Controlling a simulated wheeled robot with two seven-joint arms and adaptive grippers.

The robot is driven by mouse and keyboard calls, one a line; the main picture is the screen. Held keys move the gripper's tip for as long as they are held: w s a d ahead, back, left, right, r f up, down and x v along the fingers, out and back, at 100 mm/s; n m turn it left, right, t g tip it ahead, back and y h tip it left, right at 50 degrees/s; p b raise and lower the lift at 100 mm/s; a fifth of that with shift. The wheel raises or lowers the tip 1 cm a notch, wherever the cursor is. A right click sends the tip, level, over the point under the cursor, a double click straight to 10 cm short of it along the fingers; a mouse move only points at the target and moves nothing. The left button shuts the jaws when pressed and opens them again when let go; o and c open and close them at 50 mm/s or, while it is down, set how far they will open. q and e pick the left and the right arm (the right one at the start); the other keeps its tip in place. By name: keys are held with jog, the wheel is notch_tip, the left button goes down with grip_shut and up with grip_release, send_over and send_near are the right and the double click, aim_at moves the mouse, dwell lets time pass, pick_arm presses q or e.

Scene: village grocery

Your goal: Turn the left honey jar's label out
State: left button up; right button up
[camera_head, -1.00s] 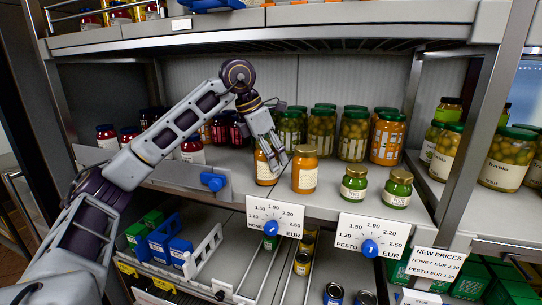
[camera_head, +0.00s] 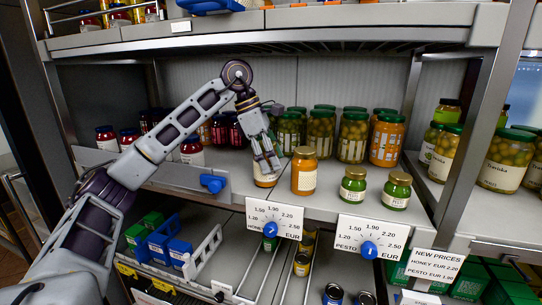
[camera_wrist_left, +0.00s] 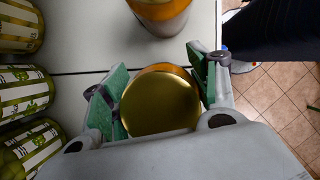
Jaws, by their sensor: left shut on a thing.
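The left honey jar (camera_head: 266,182), orange with a pale label low on it, stands at the front of the middle shelf. My left gripper (camera_head: 266,162) comes down over it from above and is shut on it. In the left wrist view its gold lid (camera_wrist_left: 160,103) sits between the two green-padded fingers (camera_wrist_left: 158,95). The fingers hide most of the jar in the head view, so how far its label faces out is unclear. The right honey jar (camera_head: 304,172) stands upright just to its right, with a pale label showing. My right gripper is not in view.
Two small green pesto jars (camera_head: 353,186) stand further right. Tall green-lidded jars (camera_head: 321,135) stand behind. A honey price dial (camera_head: 274,218) and a pesto price dial (camera_head: 371,237) hang on the shelf edge. A blue knob (camera_head: 213,184) is at the left.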

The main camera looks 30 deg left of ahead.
pick_arm(q)
jog(key=shift+r+m+g+p, duration=0.1)
jog(key=shift+m+g+p, duration=0.25)
jog(key=shift+m, duration=0.35)
jog(key=shift+f, duration=0.25)
jog(key=o, duration=1.5)
jog(key=shift+s, duration=0.1)
jog(key=shift+f, duration=0.1)
